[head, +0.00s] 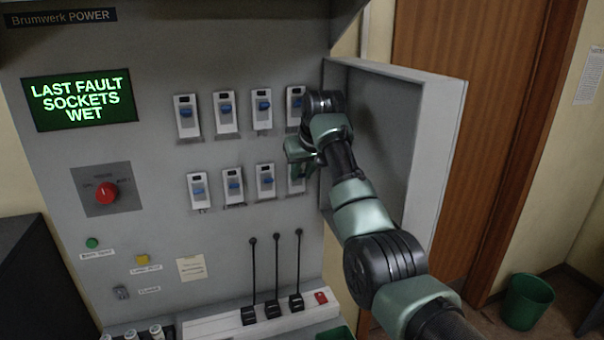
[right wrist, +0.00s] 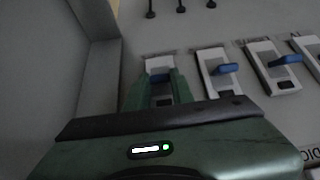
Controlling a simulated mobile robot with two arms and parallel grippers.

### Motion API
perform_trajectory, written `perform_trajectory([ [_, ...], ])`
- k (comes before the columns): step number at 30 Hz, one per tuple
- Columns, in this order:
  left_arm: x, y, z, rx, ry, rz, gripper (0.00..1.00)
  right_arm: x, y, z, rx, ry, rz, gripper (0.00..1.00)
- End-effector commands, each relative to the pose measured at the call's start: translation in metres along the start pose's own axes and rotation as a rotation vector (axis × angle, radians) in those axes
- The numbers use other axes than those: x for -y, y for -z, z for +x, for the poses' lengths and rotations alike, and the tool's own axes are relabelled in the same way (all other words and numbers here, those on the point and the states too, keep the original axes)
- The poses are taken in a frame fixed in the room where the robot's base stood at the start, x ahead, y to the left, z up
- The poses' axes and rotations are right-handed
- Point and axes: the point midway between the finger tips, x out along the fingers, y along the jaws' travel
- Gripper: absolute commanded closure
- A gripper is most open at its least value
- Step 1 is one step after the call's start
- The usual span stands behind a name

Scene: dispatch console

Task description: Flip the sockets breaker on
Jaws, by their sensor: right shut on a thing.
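Two rows of white breakers with blue levers are on the grey panel (head: 150,215). Their labels are too small to read in the head view, so I cannot tell which is the sockets one. My right gripper (head: 297,166) is at the rightmost lower breaker (head: 297,186), partly hiding it. In the right wrist view, the fingers (right wrist: 160,88) are shut on that breaker's blue lever (right wrist: 160,73). The neighbouring lower breaker (head: 265,181) is clear of the gripper. The rightmost upper breaker (head: 295,103) is partly behind my arm. My left gripper is not in view.
An open grey cabinet door (head: 434,150) stands close to the right of my gripper. A green display (head: 80,99) reads "LAST FAULT SOCKETS WET". A red knob (head: 106,193) is at left. Three black upright rods (head: 276,262) stand below the breakers. A green bin (head: 527,302) is on the floor.

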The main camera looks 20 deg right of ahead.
Motion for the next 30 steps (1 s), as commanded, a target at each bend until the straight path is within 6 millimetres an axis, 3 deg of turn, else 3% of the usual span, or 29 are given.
perform_trajectory([
  [12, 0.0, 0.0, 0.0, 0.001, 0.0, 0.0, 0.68, 0.0, 0.0, 0.0, 0.004, -0.001, 0.0, 1.0],
  [13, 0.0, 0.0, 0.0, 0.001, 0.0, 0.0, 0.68, 0.0, 0.0, 0.0, 0.004, -0.001, 0.0, 0.68],
  [15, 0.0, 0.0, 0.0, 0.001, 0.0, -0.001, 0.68, 0.0, 0.0, 0.0, 0.004, -0.001, 0.0, 0.55],
  [25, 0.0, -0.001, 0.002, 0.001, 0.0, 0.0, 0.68, 0.0, 0.0, -0.002, 0.002, 0.0, 0.0, 0.55],
  [30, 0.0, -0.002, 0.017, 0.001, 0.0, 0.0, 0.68, 0.0, 0.0, -0.021, -0.003, -0.001, 0.0, 0.55],
])
